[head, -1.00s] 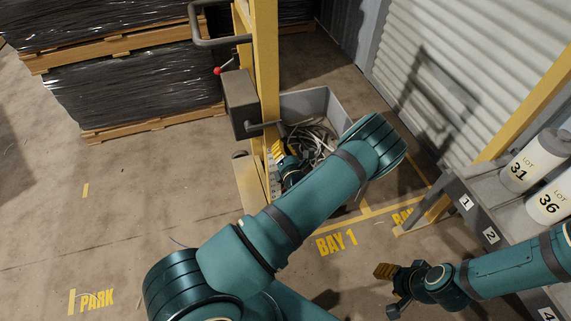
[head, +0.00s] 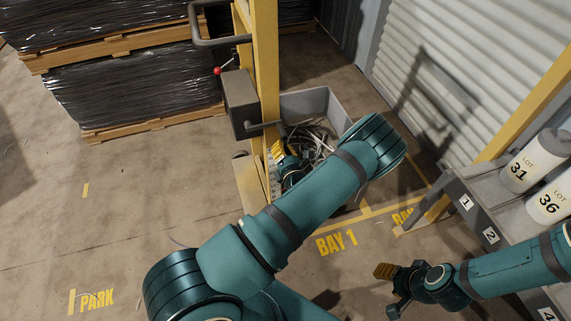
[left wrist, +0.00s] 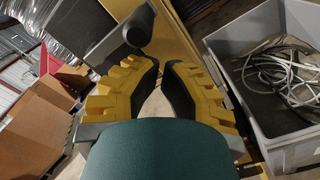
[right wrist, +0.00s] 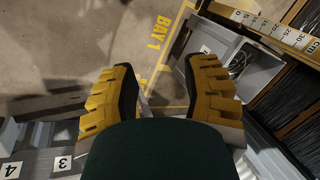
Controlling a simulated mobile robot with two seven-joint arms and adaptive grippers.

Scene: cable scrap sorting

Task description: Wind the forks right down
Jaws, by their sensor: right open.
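The stacker's yellow mast (head: 265,60) stands upright at top centre in the head view, with a grey winch box (head: 240,104) on it. A dark crank (head: 264,127) sticks out below the box. Its rounded end (left wrist: 138,28) shows just beyond the left fingertips in the left wrist view. My left gripper (head: 279,152) is beside the mast, close under the crank. Its fingers (left wrist: 164,64) are drawn partly together with a narrow gap; I cannot tell whether they touch the crank. My right gripper (right wrist: 160,68) is open and empty, low at the right (head: 386,272). The forks cannot be made out.
A grey bin (head: 338,105) of cable scrap stands right behind the mast. The floor at left is clear.

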